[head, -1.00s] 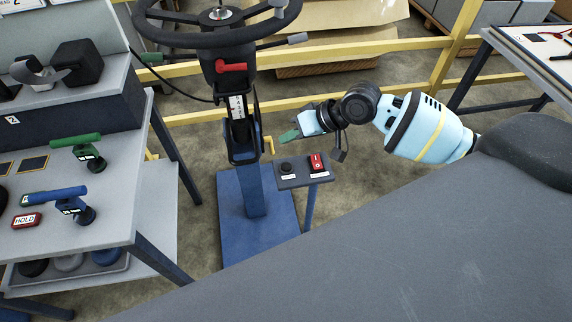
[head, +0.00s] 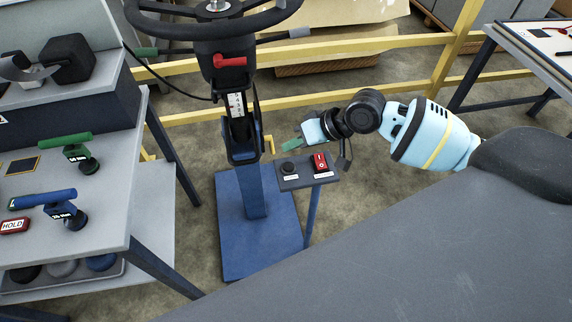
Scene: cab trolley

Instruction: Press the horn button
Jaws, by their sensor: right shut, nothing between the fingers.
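A small grey panel (head: 305,180) on a blue post carries a round black button (head: 288,166) and a red switch (head: 320,162). Each has a white label below it, too small to read, so I cannot tell from the lettering which is the horn. My left gripper is out of view.
A steering wheel (head: 215,28) on a column with a red lever (head: 230,62) stands left of the panel. A grey bench (head: 105,215) with green and blue handled tools is at left. A yellow rail (head: 400,47) runs behind. A large dark grey surface (head: 400,250) fills the lower right.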

